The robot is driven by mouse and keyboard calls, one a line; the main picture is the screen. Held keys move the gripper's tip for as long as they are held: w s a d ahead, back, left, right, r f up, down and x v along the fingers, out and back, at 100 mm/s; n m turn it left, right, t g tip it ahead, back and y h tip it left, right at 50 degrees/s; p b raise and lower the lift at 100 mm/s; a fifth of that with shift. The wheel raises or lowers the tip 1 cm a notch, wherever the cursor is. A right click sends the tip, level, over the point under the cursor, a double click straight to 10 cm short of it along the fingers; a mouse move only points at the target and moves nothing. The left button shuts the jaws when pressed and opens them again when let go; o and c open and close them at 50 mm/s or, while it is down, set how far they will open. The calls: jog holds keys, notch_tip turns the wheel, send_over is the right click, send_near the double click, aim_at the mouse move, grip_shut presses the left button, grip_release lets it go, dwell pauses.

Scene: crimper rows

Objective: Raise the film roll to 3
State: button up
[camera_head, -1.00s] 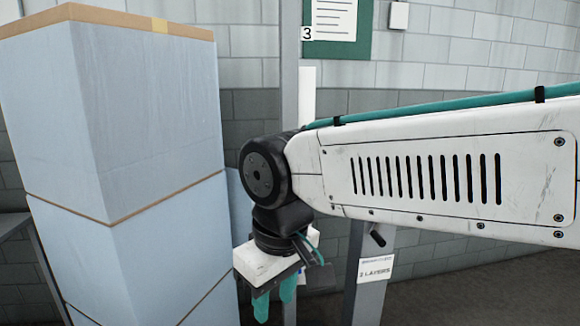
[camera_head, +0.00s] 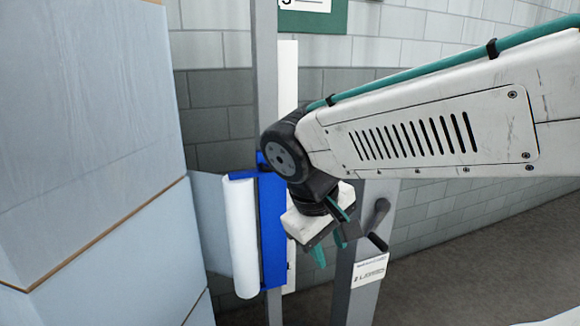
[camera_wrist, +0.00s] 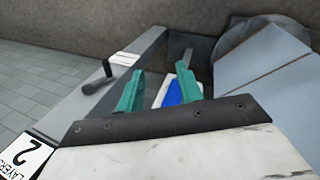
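The white film roll (camera_head: 243,238) stands upright in a blue carriage (camera_head: 272,225) on a grey mast (camera_head: 265,80), low in the head view. My gripper (camera_head: 331,252) hangs right of the carriage, pointing down, with teal fingers. In the wrist view the fingers (camera_wrist: 158,92) are apart with nothing held between them; part of the blue carriage (camera_wrist: 183,90) shows beyond. A dark crank handle (camera_head: 378,225) is on the grey post to the right, apart from my gripper; the wrist view shows it left of the fingers (camera_wrist: 100,78).
A tall film-wrapped stack (camera_head: 90,130) fills the left, with a film sheet (camera_head: 208,215) running from the roll toward it. The crank post (camera_head: 362,255) carries a layers label (camera_head: 370,272), which reads 2 in the wrist view (camera_wrist: 22,158). Open floor (camera_head: 480,260) lies to the right.

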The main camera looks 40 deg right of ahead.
jog(key=w+d+n+h, duration=0.1)
jog(key=w+d+h, duration=0.4)
jog(key=w+d, duration=0.15)
jog(key=w+r+n+t+h, duration=0.1)
jog(key=w+n+t+h, duration=0.55)
jog(key=w, duration=1.45)
jog(key=shift+t+y, duration=0.45)
jog(key=x, duration=0.7)
jog(key=shift+w+r, duration=0.2)
jog(key=shift+w, duration=0.05)
jog(key=shift+w+d, duration=0.2)
jog(key=shift+d, duration=0.1)
grip_shut()
